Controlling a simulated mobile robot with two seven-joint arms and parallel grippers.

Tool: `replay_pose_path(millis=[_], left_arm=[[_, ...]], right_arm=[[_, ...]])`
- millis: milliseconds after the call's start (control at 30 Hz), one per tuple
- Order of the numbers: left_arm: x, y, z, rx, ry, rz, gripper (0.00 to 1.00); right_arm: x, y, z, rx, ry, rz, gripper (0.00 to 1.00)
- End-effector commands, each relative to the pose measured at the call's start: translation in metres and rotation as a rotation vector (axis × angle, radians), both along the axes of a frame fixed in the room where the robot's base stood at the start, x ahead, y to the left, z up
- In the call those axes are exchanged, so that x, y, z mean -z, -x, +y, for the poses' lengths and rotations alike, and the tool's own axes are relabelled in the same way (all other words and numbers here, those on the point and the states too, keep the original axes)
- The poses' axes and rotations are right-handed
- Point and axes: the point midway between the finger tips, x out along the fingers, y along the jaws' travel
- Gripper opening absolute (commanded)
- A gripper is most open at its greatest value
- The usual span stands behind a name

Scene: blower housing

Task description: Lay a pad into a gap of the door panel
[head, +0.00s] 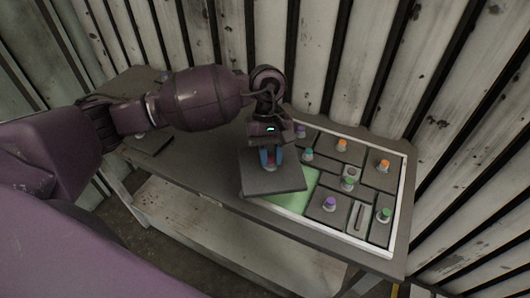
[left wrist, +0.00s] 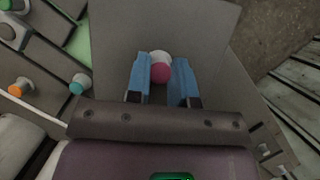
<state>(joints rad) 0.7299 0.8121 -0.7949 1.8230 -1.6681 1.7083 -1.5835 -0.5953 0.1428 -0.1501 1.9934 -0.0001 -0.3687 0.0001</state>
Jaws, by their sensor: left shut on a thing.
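The dark grey square pad (head: 287,184) has a pink and white knob (left wrist: 160,67). My left gripper (head: 271,158) has its blue fingers shut on that knob, and the pad hangs flat below them. The pad is over the left front part of the door panel (head: 403,195), which has a white frame. A bare green gap (head: 301,196) shows beside the pad's right edge; the pad hides part of it. In the left wrist view the pad (left wrist: 113,45) fills the middle. Whether it touches the panel I cannot tell. My right gripper is not in view.
Several grey pads with coloured knobs fill the panel, including one with a purple knob (head: 329,204) right of the gap. A metal handle (head: 359,217) lies near the front. Another dark pad (head: 154,142) lies on the table at left. A corrugated wall (head: 345,60) stands close behind.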

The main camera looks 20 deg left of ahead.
Motion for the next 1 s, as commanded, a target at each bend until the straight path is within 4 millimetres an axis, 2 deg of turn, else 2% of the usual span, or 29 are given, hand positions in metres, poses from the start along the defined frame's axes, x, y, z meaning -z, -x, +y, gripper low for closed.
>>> replay_pose_path(millis=[367,600,767,1000], left_arm=[[0.005,-0.011,-0.021,-0.562,0.005,0.002,0.0],[0.033,-0.019,-0.028,-0.857,0.003,0.003,0.0],[0.047,-0.022,-0.03,-0.945,0.003,0.002,0.0],[0.05,-0.023,-0.03,-0.969,0.003,0.0,0.0]], right_arm=[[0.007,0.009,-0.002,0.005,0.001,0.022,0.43],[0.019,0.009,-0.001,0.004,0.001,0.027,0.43],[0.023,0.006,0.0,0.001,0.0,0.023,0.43],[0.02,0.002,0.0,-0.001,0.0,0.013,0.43]])
